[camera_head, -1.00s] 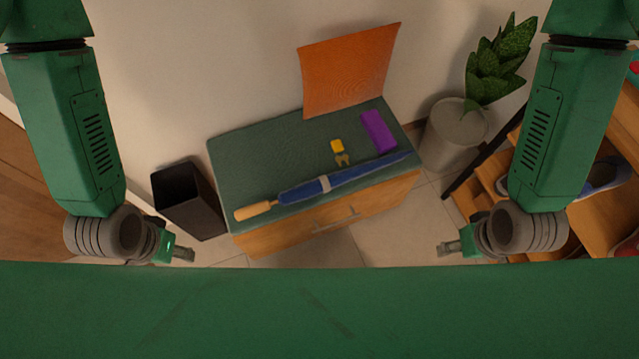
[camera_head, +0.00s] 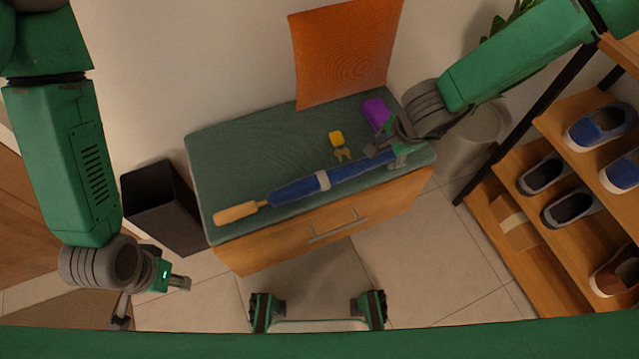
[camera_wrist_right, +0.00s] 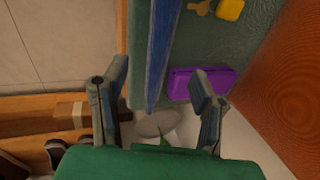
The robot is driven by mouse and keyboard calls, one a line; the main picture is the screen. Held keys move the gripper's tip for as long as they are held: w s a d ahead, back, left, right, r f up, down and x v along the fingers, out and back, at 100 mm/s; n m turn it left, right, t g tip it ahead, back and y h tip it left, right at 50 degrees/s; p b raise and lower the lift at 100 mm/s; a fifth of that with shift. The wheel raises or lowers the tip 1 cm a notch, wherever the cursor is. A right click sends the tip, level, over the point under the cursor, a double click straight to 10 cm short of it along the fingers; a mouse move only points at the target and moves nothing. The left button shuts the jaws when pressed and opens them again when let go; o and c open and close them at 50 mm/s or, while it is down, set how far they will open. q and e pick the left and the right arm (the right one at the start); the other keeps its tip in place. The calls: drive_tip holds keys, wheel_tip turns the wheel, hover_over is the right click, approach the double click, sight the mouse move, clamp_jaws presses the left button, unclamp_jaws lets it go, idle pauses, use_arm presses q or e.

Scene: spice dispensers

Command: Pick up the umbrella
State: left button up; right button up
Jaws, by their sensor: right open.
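The umbrella (camera_head: 300,188) is blue, folded, with a pale wooden handle (camera_head: 237,213) at its left end. It lies along the front of the bench's green top. My right gripper (camera_head: 392,153) is over its right, tapered end and hides the tip in the head view. In the right wrist view the umbrella (camera_wrist_right: 163,45) runs between the two spread fingers of my right gripper (camera_wrist_right: 158,80), which is open and not closed on it. My left gripper (camera_head: 180,283) is left of the bench, away from the umbrella; its finger gap is unclear.
The bench (camera_head: 230,150) holds yellow keys (camera_head: 337,140), a purple item (camera_head: 376,112) and an orange cushion (camera_head: 345,50). A dark bin (camera_head: 160,205) stands left. A plant pot (camera_head: 475,130) and a shoe rack (camera_head: 530,235) stand right. Tiled floor in front is mostly clear.

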sight(377, 159)
drive_tip(key=x, duration=0.3)
drive_tip(key=shift+b, duration=0.35)
drive_tip(key=b+x, duration=0.2)
drive_tip(key=x, duration=0.3)
drive_tip(key=shift+s+a+f, duration=0.1)
drive_tip(key=shift+a+f, duration=0.15)
drive_tip(key=shift+r, duration=0.1)
clamp_jaws()
